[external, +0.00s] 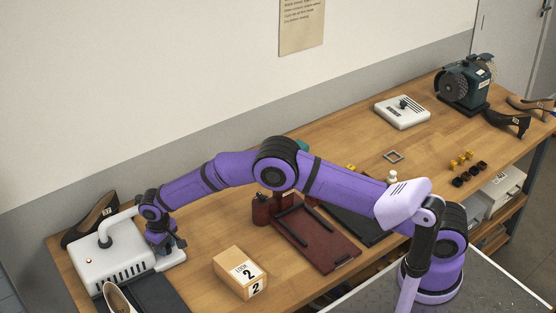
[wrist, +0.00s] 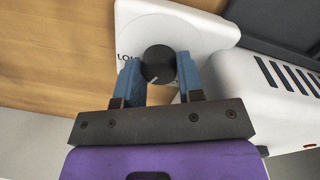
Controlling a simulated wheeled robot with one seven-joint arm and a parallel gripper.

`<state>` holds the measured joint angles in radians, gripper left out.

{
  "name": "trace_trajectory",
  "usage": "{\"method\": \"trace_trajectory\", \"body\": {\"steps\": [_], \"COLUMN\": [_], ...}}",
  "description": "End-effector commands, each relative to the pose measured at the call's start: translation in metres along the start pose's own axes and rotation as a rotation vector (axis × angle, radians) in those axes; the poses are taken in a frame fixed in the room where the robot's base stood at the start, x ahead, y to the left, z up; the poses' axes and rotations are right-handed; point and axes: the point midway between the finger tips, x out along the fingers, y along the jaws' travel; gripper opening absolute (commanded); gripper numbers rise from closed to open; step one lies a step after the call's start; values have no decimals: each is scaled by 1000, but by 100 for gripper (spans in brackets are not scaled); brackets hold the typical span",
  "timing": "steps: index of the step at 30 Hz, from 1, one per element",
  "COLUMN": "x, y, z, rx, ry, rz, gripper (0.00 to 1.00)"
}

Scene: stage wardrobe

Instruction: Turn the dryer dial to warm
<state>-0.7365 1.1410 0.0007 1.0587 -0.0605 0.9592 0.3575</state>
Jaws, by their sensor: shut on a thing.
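The dryer (external: 108,262) is a white box with dark slots and a bent white pipe, at the left end of the bench. In the wrist view its slotted side (wrist: 245,85) is at the right. A white dial plate (wrist: 205,30) adjoins it and carries a round black dial (wrist: 158,60). A pale pointer line on the dial points to the lower left in the wrist view. Lettering beginning "LO" shows left of the dial; other markings are hidden or unreadable. My gripper (wrist: 160,70) is shut on the dial, one blue finger each side. It also shows in the external view (external: 172,244).
Dark shoes (external: 90,220) lie behind the dryer and a pale shoe (external: 118,298) in front. A cardboard box marked 2 (external: 240,272) stands right of my gripper. A dark red tray (external: 325,250), a white device (external: 402,112) and a green machine (external: 464,85) are farther right.

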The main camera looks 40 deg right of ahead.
Motion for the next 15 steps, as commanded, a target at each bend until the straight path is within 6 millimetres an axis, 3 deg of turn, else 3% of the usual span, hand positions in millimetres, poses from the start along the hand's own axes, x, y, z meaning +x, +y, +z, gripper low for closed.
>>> {"method": "trace_trajectory", "body": {"steps": [8, 9, 12, 15], "x": [0, 0, 0, 0], "y": [0, 0, 0, 0], "z": [0, 0, 0, 0], "rx": [0, 0, 0, 0], "ry": [2, 2, 1, 1], "rz": [-1, -1, -1, -1], "gripper": [11, 37, 60, 60]}}
